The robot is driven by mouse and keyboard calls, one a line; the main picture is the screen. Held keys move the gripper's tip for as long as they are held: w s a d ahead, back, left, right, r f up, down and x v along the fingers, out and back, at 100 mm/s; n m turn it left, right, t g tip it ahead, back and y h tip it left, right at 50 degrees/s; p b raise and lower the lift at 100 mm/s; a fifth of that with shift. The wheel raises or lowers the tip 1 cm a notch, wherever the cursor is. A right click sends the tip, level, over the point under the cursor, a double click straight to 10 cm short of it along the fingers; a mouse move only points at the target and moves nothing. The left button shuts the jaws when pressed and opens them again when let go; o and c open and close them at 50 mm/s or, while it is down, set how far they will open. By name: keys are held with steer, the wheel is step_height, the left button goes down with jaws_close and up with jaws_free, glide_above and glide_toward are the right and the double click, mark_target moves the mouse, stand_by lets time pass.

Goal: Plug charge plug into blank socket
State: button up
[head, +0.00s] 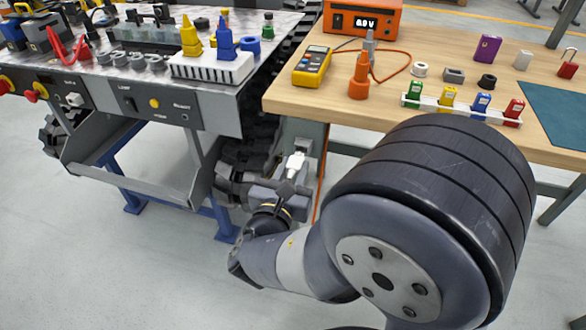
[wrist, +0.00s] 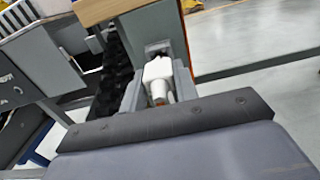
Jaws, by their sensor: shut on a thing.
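The white charge plug (head: 296,163) is between the fingers of my gripper (head: 292,180), low beside the left end of the wooden bench. In the wrist view the plug (wrist: 158,72) sits upright in the picture between the two grey fingers of my gripper (wrist: 159,85), which is shut on it. Just past the plug is a small dark patch on a grey surface; I cannot tell whether it is a socket or whether the plug touches it. The tracked carrier (head: 210,113) stands at the left with a lamp and switches on its front panel. I cannot make out the blank socket.
The wooden bench (head: 290,98) holds a yellow multimeter (head: 312,66), an orange meter box (head: 362,18) and a white rack of coloured blocks (head: 460,107). An orange cable hangs by the bench's left end. The carrier's black track is close behind my gripper. Open floor lies at lower left.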

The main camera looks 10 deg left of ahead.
steer(key=shift+w+d, duration=0.1)
steer(key=shift+w, duration=1.25)
stand_by(1.2)
steer(key=o, duration=1.1)
steer(key=shift+c, duration=0.2)
steer(key=s+p, duration=0.2)
steer(key=s, duration=0.8)
steer(key=shift+s+a, duration=0.4)
steer(key=shift+w, duration=0.1)
steer(key=w, duration=0.3)
steer(key=w+b, duration=0.1)
steer(key=w, duration=0.3)
steer(key=w+d+b, duration=0.1)
steer(key=w, duration=0.2)
steer(key=shift+w, duration=0.35)
steer(key=shift+s+a, duration=0.1)
steer(key=shift+s, duration=0.05)
